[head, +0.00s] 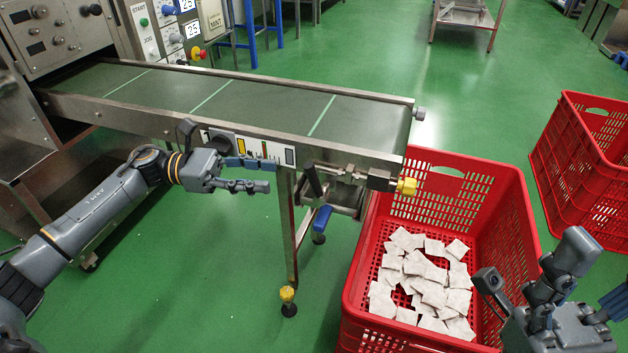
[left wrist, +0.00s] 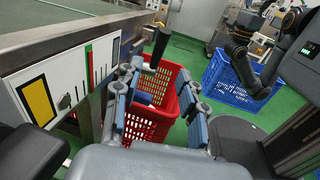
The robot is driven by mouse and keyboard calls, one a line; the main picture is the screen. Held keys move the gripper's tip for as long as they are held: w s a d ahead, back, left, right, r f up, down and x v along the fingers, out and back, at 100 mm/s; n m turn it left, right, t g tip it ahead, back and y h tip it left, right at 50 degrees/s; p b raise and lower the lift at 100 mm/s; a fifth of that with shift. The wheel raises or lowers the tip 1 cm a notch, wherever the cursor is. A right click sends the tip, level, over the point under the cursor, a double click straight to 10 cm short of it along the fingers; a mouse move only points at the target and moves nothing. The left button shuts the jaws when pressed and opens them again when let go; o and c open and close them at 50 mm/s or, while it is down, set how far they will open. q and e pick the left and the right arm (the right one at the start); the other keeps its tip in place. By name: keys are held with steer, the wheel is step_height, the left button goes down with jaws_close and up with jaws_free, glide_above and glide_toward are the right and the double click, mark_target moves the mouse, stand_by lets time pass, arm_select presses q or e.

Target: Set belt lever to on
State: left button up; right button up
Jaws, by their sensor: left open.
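The belt lever (head: 313,180) has a black handle and sits on the conveyor's near side, below the belt's right end. In the left wrist view the black handle (left wrist: 161,45) stands slightly tilted, ahead of and between my fingertips. My left gripper (head: 266,175) is open and empty, pointing right, a short gap left of the lever in the head view. Its two blue-padded fingers also show in the left wrist view (left wrist: 160,82). A label plate (head: 284,154) with yellow, green and red marks is beside it. My right gripper (head: 555,275) is at lower right; its finger opening is unclear.
The conveyor belt (head: 250,98) is empty. A red crate (head: 480,170) holding several white teabags stands below its right end. Another red crate (head: 580,170) stands farther right. A conveyor leg (head: 287,225) stands under the lever side. Green floor at front left is free.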

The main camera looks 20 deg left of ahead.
mark_target(313, 179)
arm_select(q)
steer(key=d, duration=0.3)
steer(key=w+d+b, duration=0.1)
steer(key=d, duration=0.2)
steer(key=w+d, duration=0.1)
steer(key=d, duration=0.3)
jaws_close()
